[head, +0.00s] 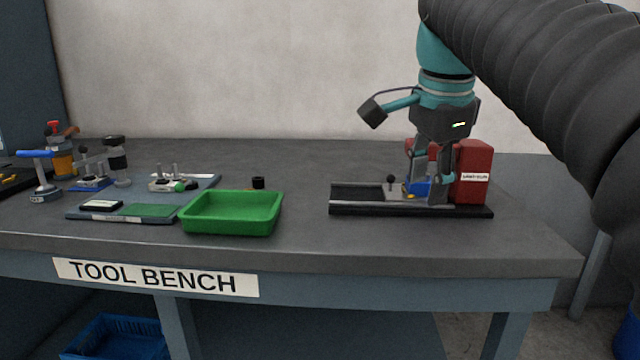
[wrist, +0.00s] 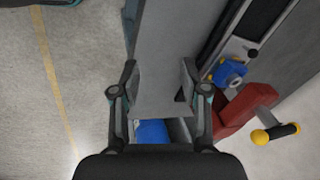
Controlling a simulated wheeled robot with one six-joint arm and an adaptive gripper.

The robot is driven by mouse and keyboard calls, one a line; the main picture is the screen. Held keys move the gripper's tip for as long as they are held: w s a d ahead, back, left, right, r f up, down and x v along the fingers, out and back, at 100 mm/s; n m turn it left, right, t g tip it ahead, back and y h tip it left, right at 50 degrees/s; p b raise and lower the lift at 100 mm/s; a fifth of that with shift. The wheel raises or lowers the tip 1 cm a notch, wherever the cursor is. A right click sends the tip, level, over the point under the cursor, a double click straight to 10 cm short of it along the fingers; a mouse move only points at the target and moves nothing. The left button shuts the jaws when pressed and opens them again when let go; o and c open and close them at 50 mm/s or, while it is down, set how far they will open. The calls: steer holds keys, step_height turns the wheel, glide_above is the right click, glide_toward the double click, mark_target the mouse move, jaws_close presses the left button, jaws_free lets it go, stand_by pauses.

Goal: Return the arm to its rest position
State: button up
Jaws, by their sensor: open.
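My gripper (head: 427,188) hangs fingers-down above the right part of the bench in the head view, in front of a black fixture. In the wrist view my gripper (wrist: 159,78) has its two fingers spread apart with nothing between them. The fingers point over the bench's front strip and the floor, to the left of the fixture. The teal and black wrist of my arm shows above it in the head view. My gripper hides part of the fixture.
The black fixture (head: 362,209) carries a blue part (head: 418,188) and a red block (head: 474,172). A green tray (head: 232,228) stands left of it on the tool bench (head: 310,254). Several small tools crowd the bench's left end. Bare bench lies between tray and fixture.

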steer(key=s+f+n, duration=0.5)
steer(key=f, duration=0.4)
steer(key=s+f+n+t, duration=0.1)
steer(key=s+f+n, duration=0.4)
steer(key=f, duration=0.4)
steer(key=s+f+n+t, duration=0.1)
steer(key=s+f+n, duration=0.3)
steer(key=f, duration=0.5)
steer(key=shift+s+d+f+n, duration=0.25)
steer(key=shift+s+d+n, duration=0.05)
steer(key=shift+s+n, duration=0.15)
